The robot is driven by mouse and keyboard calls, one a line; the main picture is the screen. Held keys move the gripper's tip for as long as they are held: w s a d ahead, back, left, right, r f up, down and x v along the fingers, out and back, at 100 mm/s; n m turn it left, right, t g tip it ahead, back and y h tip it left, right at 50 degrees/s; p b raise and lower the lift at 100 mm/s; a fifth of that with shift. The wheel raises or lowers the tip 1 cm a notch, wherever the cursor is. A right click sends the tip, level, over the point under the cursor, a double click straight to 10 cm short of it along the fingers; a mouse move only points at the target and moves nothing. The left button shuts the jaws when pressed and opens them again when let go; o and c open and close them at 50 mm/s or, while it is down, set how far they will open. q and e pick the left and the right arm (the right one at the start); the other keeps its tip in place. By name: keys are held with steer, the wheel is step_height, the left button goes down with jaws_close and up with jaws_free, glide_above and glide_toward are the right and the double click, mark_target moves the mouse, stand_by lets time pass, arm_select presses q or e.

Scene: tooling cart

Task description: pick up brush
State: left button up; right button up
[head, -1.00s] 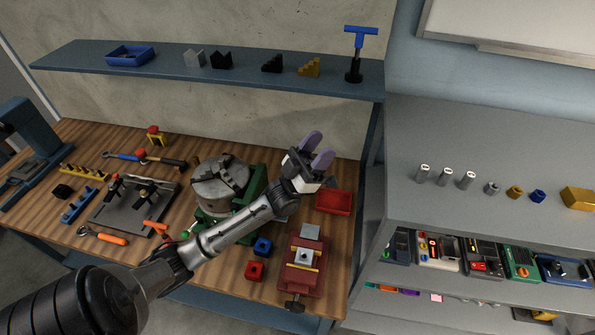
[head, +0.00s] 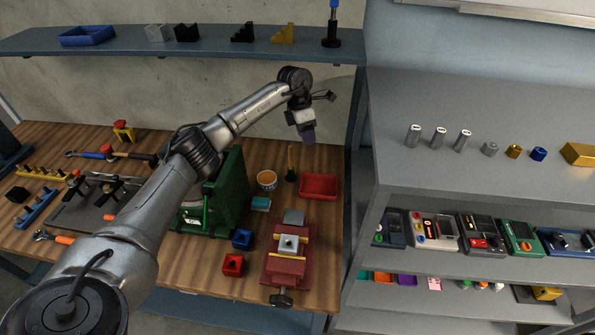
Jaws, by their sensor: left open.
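The brush (head: 291,166) appears to be the slim upright thing with a thin brown handle and a dark green lower end. It stands on the wooden bench between a small orange-and-white cup and a red tray. My right gripper is not in view.
The cup (head: 267,181) and red tray (head: 319,186) flank the brush. A green-based chuck (head: 229,190) stands to the left, a red vise (head: 290,254) in front. The blue-grey shelf (head: 200,45) runs behind my arm. A grey cart (head: 480,110) stands right.

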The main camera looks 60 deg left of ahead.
arm_select(q)
steer(key=a, duration=0.1)
steer(key=s+a+y, duration=0.1)
steer(key=a, duration=0.1)
steer(key=a+y, duration=0.1)
steer(key=a, duration=0.1)
steer(key=shift+s+a+f+n+g+b, duration=0.1)
steer(key=shift+s+a+n+g+b, duration=0.1)
steer(key=shift+a+n+g+b, duration=0.15)
steer(key=shift+y, duration=0.4)
steer(key=f, duration=0.5)
steer(key=shift+s+a+f+b, duration=0.1)
steer(key=shift+a+f+b, duration=0.05)
steer(key=shift+a+b, duration=0.15)
glide_above(291, 169)
steer(key=shift+a+f+b, duration=0.15)
steer(key=shift+f+b, duration=0.05)
steer(key=shift+f, duration=1.45)
steer(key=shift+a+f+b, duration=0.1)
steer(key=shift+f+b, duration=0.05)
steer(key=shift+f, duration=1.45)
steer(key=shift+r, duration=0.1)
jaws_close()
